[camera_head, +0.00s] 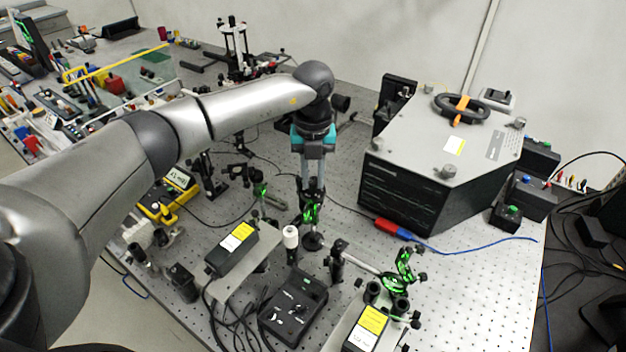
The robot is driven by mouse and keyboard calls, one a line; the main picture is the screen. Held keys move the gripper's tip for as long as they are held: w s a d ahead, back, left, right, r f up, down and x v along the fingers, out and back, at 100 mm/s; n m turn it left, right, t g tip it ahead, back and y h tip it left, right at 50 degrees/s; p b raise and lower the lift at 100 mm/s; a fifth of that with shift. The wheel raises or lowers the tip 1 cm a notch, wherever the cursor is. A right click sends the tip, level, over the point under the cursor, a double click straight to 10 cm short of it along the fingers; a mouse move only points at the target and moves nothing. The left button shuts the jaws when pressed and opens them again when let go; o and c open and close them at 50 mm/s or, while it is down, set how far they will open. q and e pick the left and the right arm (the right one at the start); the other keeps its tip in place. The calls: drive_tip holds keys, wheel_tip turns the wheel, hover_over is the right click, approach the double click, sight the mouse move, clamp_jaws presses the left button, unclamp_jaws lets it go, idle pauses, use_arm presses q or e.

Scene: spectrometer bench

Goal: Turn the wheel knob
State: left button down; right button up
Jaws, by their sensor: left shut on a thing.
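My left gripper (314,188) reaches down over the middle of the perforated bench, its fingers pointing down. It is shut on a small dark part of an optical mount with bright green on it (311,213). The fingers hide most of that part, so I cannot tell whether it is the wheel knob. A black ring like a wheel, with an orange piece across it (457,120), lies on top of the grey spectrometer box (400,150), well to the right of the gripper. My right gripper is not in view.
A black device with a yellow label (231,250), a white-topped post (290,238) and a black control box (293,307) stand close in front of the gripper. A green-lit ring mount (392,282) is to the right.

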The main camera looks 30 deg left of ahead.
sight(313, 182)
use_arm(q)
drive_tip(key=m+b, duration=0.2)
drive_tip(key=m, duration=0.4)
drive_tip(key=m+b, duration=0.1)
drive_tip(key=m, duration=0.2)
drive_tip(key=shift+m+b, duration=0.85)
drive_tip(key=shift+m, duration=1.05)
drive_tip(key=c, duration=0.8)
unclamp_jaws()
drive_tip(key=shift+o, duration=0.2)
wheel_tip(313, 182, up, 15)
drive_tip(key=b, duration=0.1)
drive_tip(key=shift+r, duration=0.15)
